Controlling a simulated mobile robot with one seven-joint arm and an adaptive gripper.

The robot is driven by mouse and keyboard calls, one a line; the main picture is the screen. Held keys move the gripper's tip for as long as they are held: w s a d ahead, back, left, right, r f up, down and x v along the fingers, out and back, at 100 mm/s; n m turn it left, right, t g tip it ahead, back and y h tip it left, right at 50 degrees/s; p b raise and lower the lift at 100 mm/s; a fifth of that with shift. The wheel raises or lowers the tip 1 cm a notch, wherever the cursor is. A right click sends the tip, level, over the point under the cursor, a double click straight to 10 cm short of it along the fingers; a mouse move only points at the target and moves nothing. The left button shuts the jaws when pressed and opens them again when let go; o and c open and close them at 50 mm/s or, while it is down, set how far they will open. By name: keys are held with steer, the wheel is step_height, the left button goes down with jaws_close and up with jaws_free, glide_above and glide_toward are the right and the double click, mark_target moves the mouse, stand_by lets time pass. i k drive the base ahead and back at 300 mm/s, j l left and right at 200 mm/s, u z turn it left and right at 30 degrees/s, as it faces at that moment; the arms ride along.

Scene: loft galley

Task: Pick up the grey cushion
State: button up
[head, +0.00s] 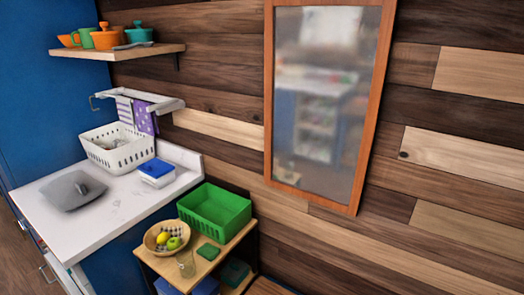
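A flat grey square thing with rounded corners, which looks like the grey cushion (62,199), lies on the white countertop (119,210) at the left of the head view. A small darker grey object (83,188) shows on top of it; I cannot tell what it is. My gripper is not in view.
A white basket (119,158) and a blue-and-white box (157,174) stand behind the cushion. A shelf (88,51) with dishes hangs above.

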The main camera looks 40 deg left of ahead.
mark_target(70, 191)
steer(key=u, duration=2.7)
steer(key=i+j, duration=0.2)
steer(key=i, duration=0.35)
steer(key=i+j, duration=0.25)
steer(key=i, duration=0.3)
steer(key=i+j+u, duration=0.1)
steer(key=i, duration=0.45)
steer(key=j, duration=0.1)
